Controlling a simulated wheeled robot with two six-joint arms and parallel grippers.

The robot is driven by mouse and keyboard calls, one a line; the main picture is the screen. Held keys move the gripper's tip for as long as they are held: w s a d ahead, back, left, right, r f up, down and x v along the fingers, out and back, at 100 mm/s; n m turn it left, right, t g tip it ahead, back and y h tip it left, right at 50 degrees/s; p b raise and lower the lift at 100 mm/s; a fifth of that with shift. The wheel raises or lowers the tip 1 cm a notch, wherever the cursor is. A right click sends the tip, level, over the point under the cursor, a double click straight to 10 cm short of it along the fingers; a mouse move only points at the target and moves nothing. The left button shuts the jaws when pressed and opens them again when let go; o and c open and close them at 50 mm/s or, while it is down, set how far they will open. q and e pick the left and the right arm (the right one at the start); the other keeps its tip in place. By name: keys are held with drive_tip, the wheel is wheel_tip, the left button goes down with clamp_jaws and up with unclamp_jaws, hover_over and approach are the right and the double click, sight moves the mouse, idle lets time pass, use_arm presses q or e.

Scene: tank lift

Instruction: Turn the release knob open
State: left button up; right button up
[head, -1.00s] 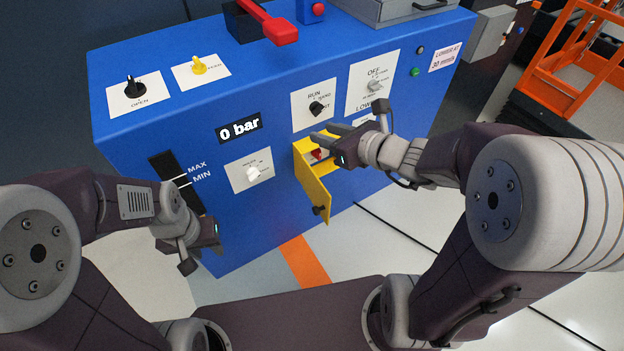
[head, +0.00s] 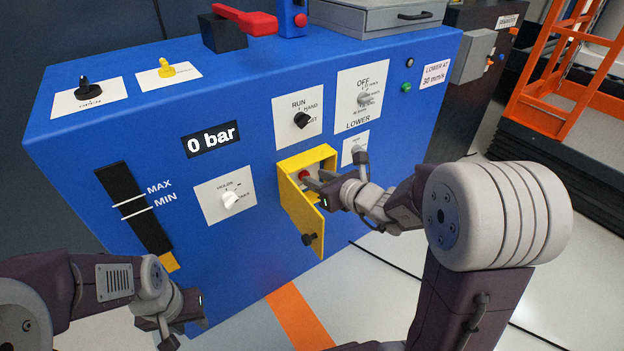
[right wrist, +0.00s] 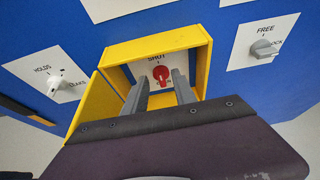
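The release knob, a red knob (right wrist: 160,76), sits on a white plate inside an open yellow box on the blue panel. It also shows partly in the head view (head: 304,175). Its plate reads SHUT above the knob, and the knob's grip is roughly upright. The lower lettering is partly hidden. My right gripper (right wrist: 158,80) is open, with one finger on each side of the knob; I cannot tell whether they touch it. In the head view it reaches into the box (head: 312,182). My left gripper (head: 190,308) is low by the panel's front; its fingers are unclear.
The yellow box door (head: 302,216) hangs open at the left. A white knob (head: 231,200) is left of the box, and a grey knob (right wrist: 265,48) labelled FREE is right of it.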

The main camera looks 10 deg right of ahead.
sight(308, 175)
drive_tip(key=x, duration=0.2)
drive_tip(key=shift+w+a+f+b, duration=0.15)
drive_tip(key=shift+w+f+b, duration=0.1)
drive_tip(key=shift+b, duration=0.1)
drive_tip(key=shift+w, duration=0.2)
clamp_jaws()
use_arm(q)
drive_tip(key=shift+f, duration=0.7)
drive_tip(key=shift+r, duration=0.1)
use_arm(e)
drive_tip(key=shift+r, duration=0.1)
